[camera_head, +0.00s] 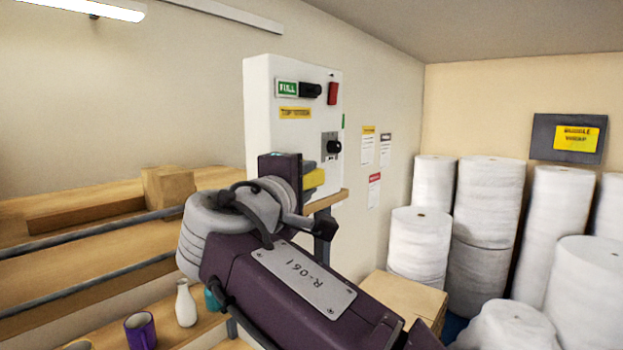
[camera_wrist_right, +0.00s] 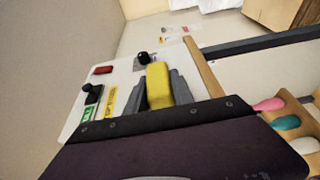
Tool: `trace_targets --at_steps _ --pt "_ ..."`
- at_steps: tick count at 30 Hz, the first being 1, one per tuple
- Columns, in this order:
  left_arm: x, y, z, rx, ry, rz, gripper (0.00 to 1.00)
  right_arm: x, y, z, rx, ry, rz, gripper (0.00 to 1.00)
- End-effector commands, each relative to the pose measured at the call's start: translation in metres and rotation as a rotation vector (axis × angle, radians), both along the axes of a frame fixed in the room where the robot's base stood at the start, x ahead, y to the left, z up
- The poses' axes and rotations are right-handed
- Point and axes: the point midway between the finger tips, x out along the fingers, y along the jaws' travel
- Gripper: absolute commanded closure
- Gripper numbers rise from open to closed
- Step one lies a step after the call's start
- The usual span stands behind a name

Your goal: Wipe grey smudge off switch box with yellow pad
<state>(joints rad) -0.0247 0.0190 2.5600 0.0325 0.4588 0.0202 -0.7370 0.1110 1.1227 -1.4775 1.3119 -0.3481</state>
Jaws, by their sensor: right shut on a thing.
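The white switch box (camera_head: 262,90) hangs on the wall in the middle of the head view, with a green FULL label, dark knobs and a red switch; its face also shows in the right wrist view (camera_wrist_right: 123,77). My right gripper (camera_head: 309,172) is in front of the box's lower part. It is shut on the yellow pad (camera_wrist_right: 158,86), which also shows in the head view (camera_head: 314,179). The pad is close to the box face; I cannot tell whether it touches. I see no grey smudge; my gripper and arm hide the lower box. My left gripper is out of view.
A wooden ledge (camera_head: 328,200) runs below the box. Wooden shelves (camera_head: 90,262) with a purple mug (camera_head: 140,331) and a white vase (camera_head: 186,304) are at the left. Cartons (camera_head: 405,298) and white wrap rolls (camera_head: 485,200) stand at the right.

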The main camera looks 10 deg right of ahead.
Motion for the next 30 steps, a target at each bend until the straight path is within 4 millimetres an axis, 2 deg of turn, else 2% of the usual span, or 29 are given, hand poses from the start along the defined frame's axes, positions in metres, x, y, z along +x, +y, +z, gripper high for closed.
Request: trace_targets --at_steps 5,12,19,30 --pt "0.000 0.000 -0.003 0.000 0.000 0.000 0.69 -0.002 -0.002 -0.001 0.001 -0.001 0.001 1.00" --pt "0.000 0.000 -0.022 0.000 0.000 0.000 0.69 -0.025 -0.020 -0.004 0.003 -0.002 0.000 1.00" --pt "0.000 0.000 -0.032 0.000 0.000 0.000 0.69 -0.044 -0.035 -0.002 0.001 -0.001 0.000 1.00" --pt "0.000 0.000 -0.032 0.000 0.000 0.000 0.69 -0.048 -0.038 0.000 0.001 -0.001 0.000 1.00"
